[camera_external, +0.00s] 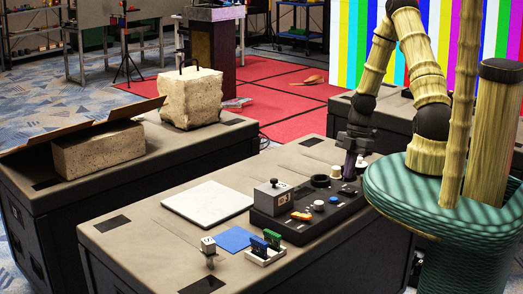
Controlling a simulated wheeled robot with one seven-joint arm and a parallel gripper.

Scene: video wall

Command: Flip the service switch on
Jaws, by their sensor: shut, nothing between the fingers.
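A black control panel (300,234) lies on the near case. It carries a grey box with small markings (272,195), an orange part (302,215), a white round knob (318,205), a small blue part (333,199) and a black ring (320,181). Which of these is the service switch I cannot tell, and no label is readable. My gripper (350,176) points down over the panel's far right end. It is shut and empty. It hides part of the panel behind it, and whether its fingertips touch anything is unclear.
A white board (208,202), a blue sheet (234,239), a white rack with blue and green pieces (265,257) and a small white-topped item (208,247) lie left of the panel. Stone blocks (190,97) stand on the farther case. The near case's left front is clear.

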